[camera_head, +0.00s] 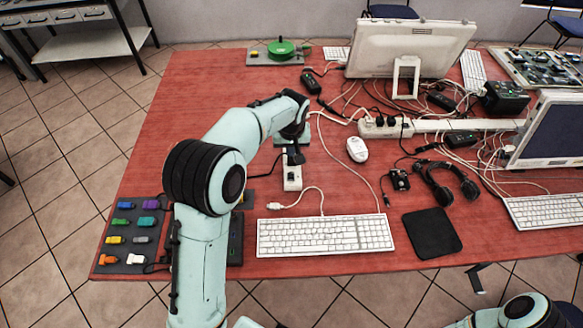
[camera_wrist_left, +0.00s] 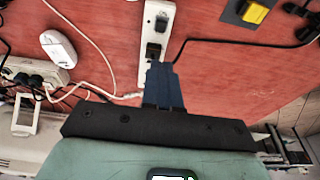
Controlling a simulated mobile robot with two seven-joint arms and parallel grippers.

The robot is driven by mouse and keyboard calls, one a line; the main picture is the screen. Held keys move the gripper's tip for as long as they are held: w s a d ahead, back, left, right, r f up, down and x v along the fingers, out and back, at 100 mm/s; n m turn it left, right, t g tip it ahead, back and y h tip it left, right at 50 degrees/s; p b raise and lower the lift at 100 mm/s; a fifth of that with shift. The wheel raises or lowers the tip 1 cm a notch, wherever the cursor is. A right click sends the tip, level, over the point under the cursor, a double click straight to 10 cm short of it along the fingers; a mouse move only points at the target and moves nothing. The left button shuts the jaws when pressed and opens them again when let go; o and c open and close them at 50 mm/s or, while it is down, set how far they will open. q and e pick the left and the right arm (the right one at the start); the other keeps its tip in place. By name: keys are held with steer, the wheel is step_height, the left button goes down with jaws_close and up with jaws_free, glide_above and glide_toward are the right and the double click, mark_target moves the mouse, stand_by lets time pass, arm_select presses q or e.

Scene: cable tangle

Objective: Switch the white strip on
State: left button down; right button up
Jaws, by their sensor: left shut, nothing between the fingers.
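A short white power strip (camera_head: 292,173) lies on the red table, between the middle of the table and the white keyboard. In the left wrist view the strip (camera_wrist_left: 147,76) runs away from my fingers, with a black plug (camera_wrist_left: 153,51) in it and a dark spot (camera_wrist_left: 162,22) farther along. I cannot tell whether that spot is a switch. My left gripper (camera_head: 294,157) is at the strip's far end in the head view. Its dark fingers (camera_wrist_left: 162,66) are shut and empty, close to the plug; I cannot tell whether they touch. My right gripper is not seen.
A white keyboard (camera_head: 325,235) lies in front of the strip, with a white mouse (camera_head: 357,149) to the right. Another white strip (camera_head: 385,127) with several plugs lies among tangled cables farther back. A black pad (camera_head: 431,233) and headphones (camera_head: 446,184) lie on the right.

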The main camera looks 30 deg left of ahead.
arm_select(q)
glide_toward(291, 178)
steer(key=x, duration=0.3)
steer(key=w+x, duration=0.1)
steer(key=x, duration=0.1)
steer(key=shift+w+a+f, duration=0.15)
steer(key=shift+a, duration=0.2)
steer(key=shift+f, duration=0.55)
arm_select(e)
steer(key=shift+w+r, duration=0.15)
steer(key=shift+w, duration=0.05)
arm_select(q)
steer(key=shift+s+d+f, duration=0.15)
steer(key=shift+s+f, duration=0.1)
steer(key=shift+f, duration=0.2)
steer(key=shift+s+r, duration=0.15)
steer(key=shift+w+a+r, duration=0.2)
steer(key=shift+w+a, duration=0.1)
steer(key=shift+w, duration=0.3)
steer(key=shift+w+a, duration=0.15)
steer(key=shift+w, duration=0.1)
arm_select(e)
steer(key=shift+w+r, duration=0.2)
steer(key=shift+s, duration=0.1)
